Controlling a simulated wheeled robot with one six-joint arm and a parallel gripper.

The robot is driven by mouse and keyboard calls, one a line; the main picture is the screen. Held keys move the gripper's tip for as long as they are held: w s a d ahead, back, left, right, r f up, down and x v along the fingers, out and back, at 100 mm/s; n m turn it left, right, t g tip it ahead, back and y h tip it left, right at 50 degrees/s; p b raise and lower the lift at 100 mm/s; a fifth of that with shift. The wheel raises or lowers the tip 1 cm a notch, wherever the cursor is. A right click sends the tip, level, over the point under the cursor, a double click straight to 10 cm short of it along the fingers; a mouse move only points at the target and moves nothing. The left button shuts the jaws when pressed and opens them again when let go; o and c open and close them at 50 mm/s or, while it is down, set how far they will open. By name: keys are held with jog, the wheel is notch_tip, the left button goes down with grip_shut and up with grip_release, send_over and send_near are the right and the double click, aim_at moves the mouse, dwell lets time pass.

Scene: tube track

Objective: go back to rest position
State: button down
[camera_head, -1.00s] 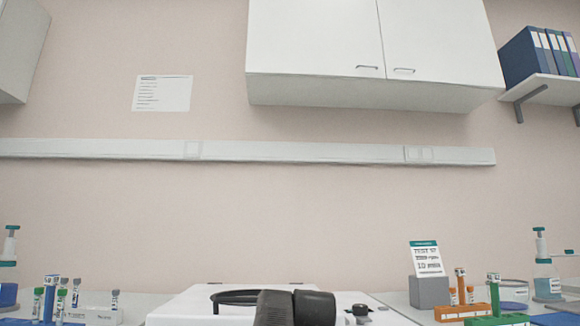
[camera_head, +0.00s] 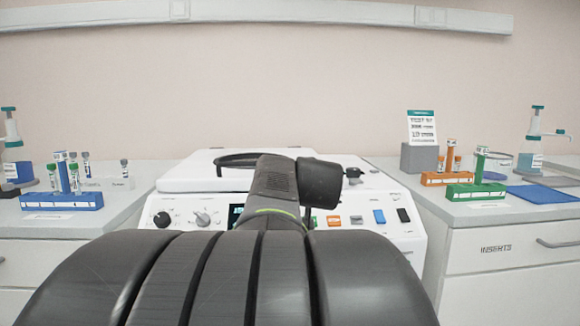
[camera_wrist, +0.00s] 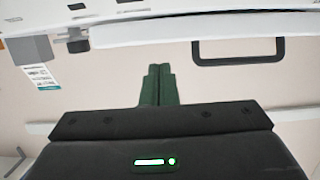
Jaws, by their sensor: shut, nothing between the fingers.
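My gripper (camera_wrist: 159,84) shows in the wrist view with its two dark green fingers together and nothing between them. The wrist view is upside down, with the wall behind the fingers. In the head view my arm fills the lower middle, and the gripper itself is hidden. A white machine (camera_head: 395,236) with a closed lid, a black handle and a front panel of knobs and buttons stands behind my arm. The handle (camera_wrist: 238,60) also shows in the wrist view, apart from the fingers.
A blue tube rack (camera_head: 62,201) stands on the left counter. Orange (camera_head: 446,178) and green (camera_head: 476,191) racks, a grey block with a sign (camera_head: 419,157) and a blue mat (camera_head: 543,194) are on the right counter. Pump bottles stand at both sides.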

jog(key=shift+s+f, duration=0.2)
jog(key=shift+s, duration=0.5)
jog(key=w+b, duration=0.1)
jog(key=w, duration=0.2)
jog(key=w+r, duration=0.1)
jog(key=w, duration=0.2)
jog(key=w+b, duration=0.1)
jog(key=w, duration=0.2)
jog(key=shift+w+r+b, duration=0.3)
jog(key=shift+w, duration=0.05)
jog(key=shift+f+b, duration=0.3)
jog(key=shift+f, duration=0.4)
jog(key=shift+s, duration=0.1)
